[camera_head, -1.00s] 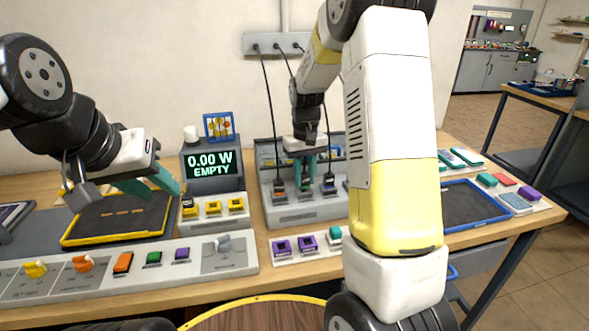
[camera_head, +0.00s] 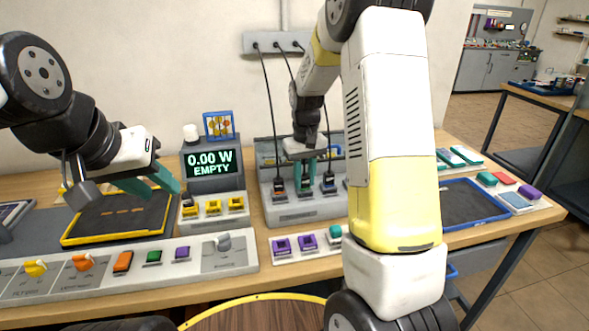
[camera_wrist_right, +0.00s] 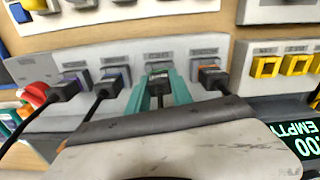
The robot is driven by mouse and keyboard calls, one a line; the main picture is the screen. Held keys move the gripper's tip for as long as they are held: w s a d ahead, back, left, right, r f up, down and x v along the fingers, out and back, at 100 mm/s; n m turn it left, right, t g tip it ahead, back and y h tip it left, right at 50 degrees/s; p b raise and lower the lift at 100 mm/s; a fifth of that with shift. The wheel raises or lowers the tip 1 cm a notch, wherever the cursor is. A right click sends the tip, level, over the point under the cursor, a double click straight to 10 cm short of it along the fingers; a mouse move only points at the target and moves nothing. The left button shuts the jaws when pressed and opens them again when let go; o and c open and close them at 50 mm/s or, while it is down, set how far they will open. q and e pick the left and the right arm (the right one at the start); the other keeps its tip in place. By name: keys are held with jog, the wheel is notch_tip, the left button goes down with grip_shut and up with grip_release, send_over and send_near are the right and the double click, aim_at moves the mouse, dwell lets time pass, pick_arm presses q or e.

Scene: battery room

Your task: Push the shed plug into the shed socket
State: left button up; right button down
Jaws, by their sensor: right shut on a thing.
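My right gripper (camera_head: 307,180) reaches down to the grey socket strip (camera_head: 290,213) at the back of the table. Its green fingers are shut on a dark plug, which I take as the shed plug (camera_wrist_right: 158,82), in the right wrist view. The plug is at its socket, between the blue-marked and orange-marked ones; the fingers hide most of the socket, and I cannot tell how deep the plug sits. The label above is too blurred to read. My left gripper (camera_head: 148,188) is open and empty above the yellow-rimmed tray (camera_head: 112,241).
Neighbouring plugs with black cords stand close on both sides, an orange-marked one (camera_head: 278,186) and a blue-marked one (camera_head: 329,181). A display (camera_head: 212,163) reads 0.00 W EMPTY. A switch panel (camera_head: 210,262) lies in front. My right arm hides the strip's right end.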

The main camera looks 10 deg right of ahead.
aim_at(305, 177)
jog(key=c, duration=1.4)
grip_release()
jog(key=shift+r, duration=5.5)
jog(key=s+a+r+t+y, duration=0.1)
jog(key=s+r+t, duration=0.2)
jog(key=s, duration=0.9)
jog(key=s+a+r+m+t+y, duration=0.1)
jog(key=s+r+t, duration=0.2)
jog(key=s, duration=0.9)
jog(key=shift+s+r, duration=0.15)
jog(key=shift+r, duration=0.65)
